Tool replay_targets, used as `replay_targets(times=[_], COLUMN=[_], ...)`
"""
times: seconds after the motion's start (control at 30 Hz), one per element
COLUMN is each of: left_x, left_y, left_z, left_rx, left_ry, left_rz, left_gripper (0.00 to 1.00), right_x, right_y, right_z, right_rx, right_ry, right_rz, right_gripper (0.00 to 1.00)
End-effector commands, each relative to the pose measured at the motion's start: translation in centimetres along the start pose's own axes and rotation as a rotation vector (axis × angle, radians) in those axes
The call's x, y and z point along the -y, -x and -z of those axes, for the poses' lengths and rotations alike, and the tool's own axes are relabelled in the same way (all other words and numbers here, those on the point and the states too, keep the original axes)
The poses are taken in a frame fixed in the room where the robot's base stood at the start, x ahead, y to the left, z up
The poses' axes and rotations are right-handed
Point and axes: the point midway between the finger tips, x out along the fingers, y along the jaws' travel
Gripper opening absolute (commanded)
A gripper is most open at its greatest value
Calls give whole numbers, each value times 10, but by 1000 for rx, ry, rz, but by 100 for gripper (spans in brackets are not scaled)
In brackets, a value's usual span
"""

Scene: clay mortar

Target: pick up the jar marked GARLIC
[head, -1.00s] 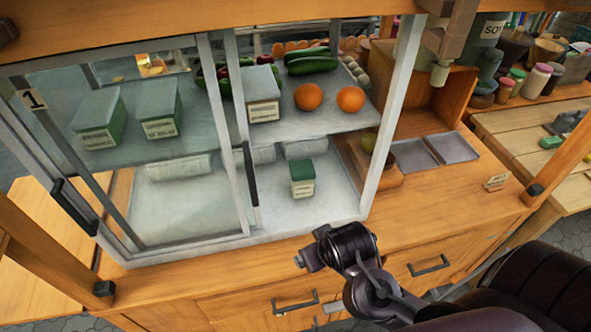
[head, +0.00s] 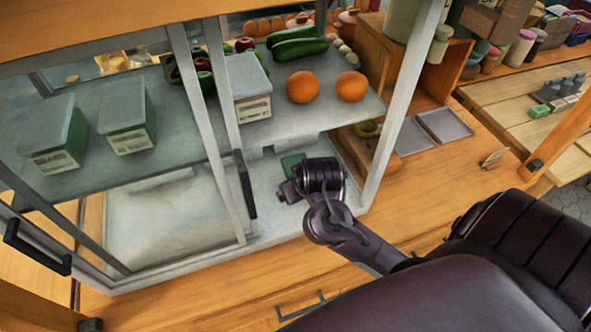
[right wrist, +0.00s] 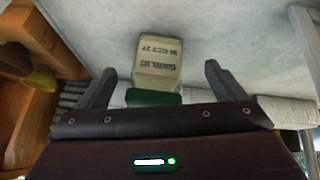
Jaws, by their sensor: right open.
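The small jar with a green lid (head: 292,163) stands on the lower floor of the glass case, mostly hidden behind my right gripper in the head view. In the right wrist view its pale label (right wrist: 158,62) shows upside down and seems to read GARLIC; the dark green lid is at the near end. My right gripper (right wrist: 159,70) is open, with one finger on each side of the jar and a gap to both. In the head view the right gripper (head: 290,190) reaches into the case's open right side. My left gripper is not in view.
The case's right post (head: 400,100) stands close right of my arm. A sliding glass door with a dark handle (head: 244,184) is on the left.

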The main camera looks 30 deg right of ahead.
Motion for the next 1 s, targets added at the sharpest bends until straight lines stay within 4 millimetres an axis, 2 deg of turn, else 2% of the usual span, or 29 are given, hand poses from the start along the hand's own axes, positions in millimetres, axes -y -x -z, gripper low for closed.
replay_targets(times=[0.03,0.1,0.17,0.33,0.5,0.73,1.0], left_x=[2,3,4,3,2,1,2], left_y=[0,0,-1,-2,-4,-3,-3], left_z=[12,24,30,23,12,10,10], left_rx=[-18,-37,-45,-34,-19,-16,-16], left_ry=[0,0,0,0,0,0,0], left_rz=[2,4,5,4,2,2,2], left_gripper=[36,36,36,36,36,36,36], right_x=[-1,-2,-4,-10,-10,-10,-10], right_y=[-2,-6,-11,-26,-37,-38,-37], right_z=[3,9,18,42,39,39,39], right_rx=[-1,-2,-2,-1,1,0,0], right_ry=[-2,-5,-6,-5,-1,1,0], right_rz=[0,0,2,3,2,1,1], right_gripper=[90,90,90,90,90,90,54])
